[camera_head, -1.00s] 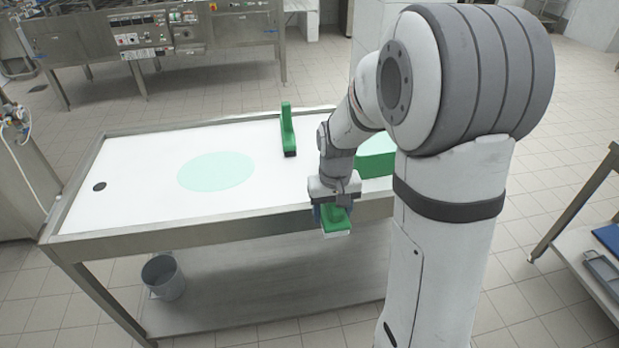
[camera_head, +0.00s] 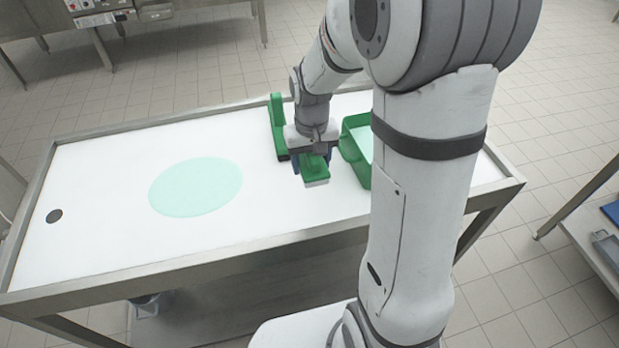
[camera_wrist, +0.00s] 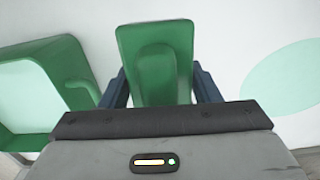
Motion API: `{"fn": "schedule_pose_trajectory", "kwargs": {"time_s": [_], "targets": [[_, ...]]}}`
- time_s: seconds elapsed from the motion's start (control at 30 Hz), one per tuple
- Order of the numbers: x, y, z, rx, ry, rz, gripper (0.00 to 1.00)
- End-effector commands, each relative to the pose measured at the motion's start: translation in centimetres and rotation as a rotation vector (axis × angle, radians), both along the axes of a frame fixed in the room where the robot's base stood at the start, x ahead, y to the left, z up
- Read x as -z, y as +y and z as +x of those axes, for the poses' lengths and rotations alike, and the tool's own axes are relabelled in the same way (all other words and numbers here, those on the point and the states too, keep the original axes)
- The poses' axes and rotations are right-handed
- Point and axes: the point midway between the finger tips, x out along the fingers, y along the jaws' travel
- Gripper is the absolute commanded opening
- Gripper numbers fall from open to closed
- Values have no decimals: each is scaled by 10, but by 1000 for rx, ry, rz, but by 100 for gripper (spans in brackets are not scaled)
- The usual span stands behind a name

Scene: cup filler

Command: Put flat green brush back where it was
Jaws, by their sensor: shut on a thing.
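My gripper (camera_head: 313,160) is shut on a flat green brush (camera_head: 315,169) and holds it over the white table (camera_head: 110,180). In the wrist view the brush (camera_wrist: 157,60) shows as a green block between the dark fingers. I cannot tell the exact gap between the brush and the table.
A green tray (camera_head: 352,160) lies to the right of my gripper, partly behind my arm. A pale green round patch (camera_head: 196,187) and a dark hole (camera_head: 54,216) are on the left, where the table is clear. A raised metal rim (camera_head: 200,260) runs along the table.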

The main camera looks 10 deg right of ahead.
Motion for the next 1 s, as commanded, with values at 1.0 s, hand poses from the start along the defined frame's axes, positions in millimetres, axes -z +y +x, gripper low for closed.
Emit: {"fn": "schedule_pose_trajectory", "kwargs": {"time_s": [1.0], "targets": [[98,-4,0,11,0,0,31]]}}
